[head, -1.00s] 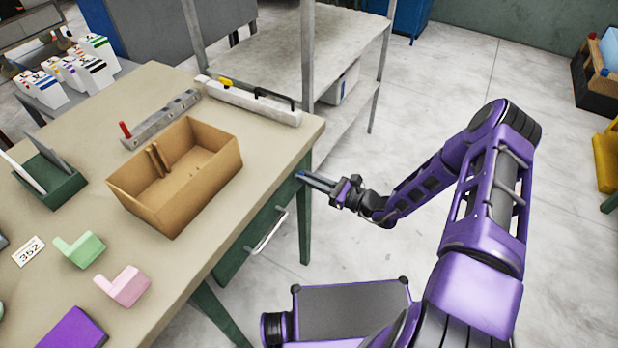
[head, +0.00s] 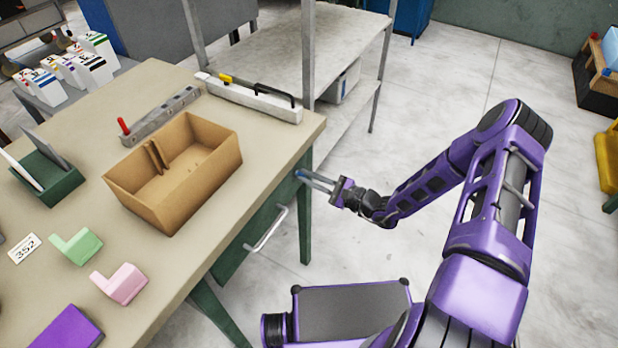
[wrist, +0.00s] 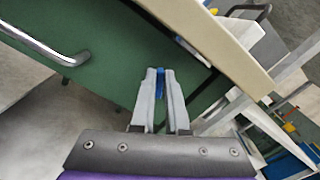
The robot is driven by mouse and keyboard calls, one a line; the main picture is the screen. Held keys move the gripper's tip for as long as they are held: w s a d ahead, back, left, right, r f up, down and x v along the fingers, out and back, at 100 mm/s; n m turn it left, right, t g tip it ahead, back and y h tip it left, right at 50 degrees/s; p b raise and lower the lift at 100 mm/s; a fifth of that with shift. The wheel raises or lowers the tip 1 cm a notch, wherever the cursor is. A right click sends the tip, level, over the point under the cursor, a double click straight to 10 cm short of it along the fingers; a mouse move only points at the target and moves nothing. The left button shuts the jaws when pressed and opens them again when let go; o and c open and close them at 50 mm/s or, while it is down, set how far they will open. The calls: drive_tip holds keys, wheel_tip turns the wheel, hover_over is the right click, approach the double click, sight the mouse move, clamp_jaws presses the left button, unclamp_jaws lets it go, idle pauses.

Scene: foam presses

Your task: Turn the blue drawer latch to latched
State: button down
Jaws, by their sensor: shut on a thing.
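The blue drawer latch (wrist: 160,84) shows as a small blue piece between my fingertips in the wrist view. In the head view a bit of the blue latch (head: 301,174) shows at the tip of my gripper. My gripper (head: 317,181) is shut on it at the table's right front side, beside the green drawer (head: 248,228). The drawer front also fills the upper left of the wrist view (wrist: 110,80), with its metal handle (wrist: 45,44). My fingers hide most of the latch, so its exact angle is hard to tell.
The tabletop (head: 235,185) overhangs just above the latch. A green table leg (head: 305,215) stands close to my gripper. A cardboard box (head: 210,180) sits on the table. A grey shelf (head: 340,50) stands behind.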

drive_tip(key=n, duration=0.2)
drive_tip(key=n+b, duration=0.1)
drive_tip(key=n, duration=0.3)
drive_tip(key=shift+s+a+f+n, duration=0.1)
drive_tip(key=shift+s+f+n, duration=0.05)
drive_tip(key=shift+f+n, duration=0.15)
drive_tip(key=n+b, duration=0.2)
drive_tip(key=n, duration=0.3)
drive_tip(key=shift+f, duration=0.2)
drive_tip(key=c, duration=0.9)
unclamp_jaws()
drive_tip(key=shift+s, duration=0.1)
drive_tip(key=v, duration=1.7)
drive_tip(key=shift+s, duration=0.1)
